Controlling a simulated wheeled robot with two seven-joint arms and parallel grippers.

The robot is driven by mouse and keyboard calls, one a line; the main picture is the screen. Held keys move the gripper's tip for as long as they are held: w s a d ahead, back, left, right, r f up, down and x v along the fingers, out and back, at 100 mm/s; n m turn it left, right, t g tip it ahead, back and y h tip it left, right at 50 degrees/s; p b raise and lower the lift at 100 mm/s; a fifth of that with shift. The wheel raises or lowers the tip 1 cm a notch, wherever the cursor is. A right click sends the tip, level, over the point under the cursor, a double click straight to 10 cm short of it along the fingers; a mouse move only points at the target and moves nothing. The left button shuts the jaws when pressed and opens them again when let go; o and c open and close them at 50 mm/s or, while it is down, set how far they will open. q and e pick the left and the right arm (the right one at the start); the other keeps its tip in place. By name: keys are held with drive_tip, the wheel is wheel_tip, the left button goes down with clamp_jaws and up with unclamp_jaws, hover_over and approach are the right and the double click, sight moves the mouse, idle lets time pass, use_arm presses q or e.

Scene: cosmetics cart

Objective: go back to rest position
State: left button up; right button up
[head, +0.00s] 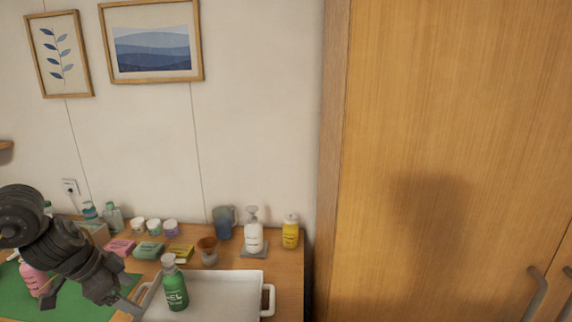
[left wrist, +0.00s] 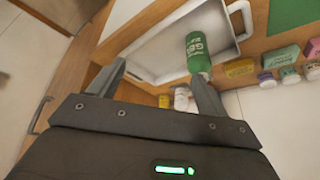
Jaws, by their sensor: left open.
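My left gripper (head: 122,302) is at the lower left of the head view, over the left end of the white tray (head: 235,279). In the left wrist view its two fingers (left wrist: 158,80) are spread apart with nothing between them. My right gripper is not in view.
A pink bottle (head: 36,279) stands on a green mat (head: 75,306) behind my left arm. Soap boxes (head: 149,250), small jars, a brown cup (head: 208,250), a blue mug (head: 223,222), a white pump bottle (head: 253,237) and a yellow bottle (head: 290,231) line the back. A wooden cabinet (head: 455,120) stands right.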

use_arm(q)
drive_tip(key=d+f+m+t+h, duration=0.1)
drive_tip(key=d+f+t+h, duration=0.15)
drive_tip(key=d, duration=0.65)
drive_tip(key=d+f+m+t+h, duration=0.1)
drive_tip(key=d+f, duration=0.3)
drive_tip(key=d, duration=0.5)
drive_tip(key=d+f+m+t+h, duration=0.1)
drive_tip(key=d+f+t, duration=0.15)
drive_tip(key=d, duration=0.65)
drive_tip(key=s+a+f+n+g+y, duration=0.35)
drive_tip(key=s+a+f+n, duration=0.2)
drive_tip(key=s+f, duration=0.55)
drive_tip(key=s+a+f+n+g+y, duration=0.3)
drive_tip(key=s+a+f+n+y, duration=0.25)
drive_tip(key=s, duration=0.85)
wheel_tip(320, 180, down, 28)
drive_tip(key=a+m+g+h+b, duration=0.1)
drive_tip(key=a+h+b, duration=0.1)
drive_tip(key=b, duration=0.1)
drive_tip(key=s+a+f+g+b, duration=0.1)
drive_tip(key=s+a+f, duration=0.1)
drive_tip(key=s+f, duration=1.5)
drive_tip(key=shift+s+a+f+y+b, duration=0.2)
drive_tip(key=shift+a+f+y+b, duration=0.15)
drive_tip(key=shift+f, duration=0.55)
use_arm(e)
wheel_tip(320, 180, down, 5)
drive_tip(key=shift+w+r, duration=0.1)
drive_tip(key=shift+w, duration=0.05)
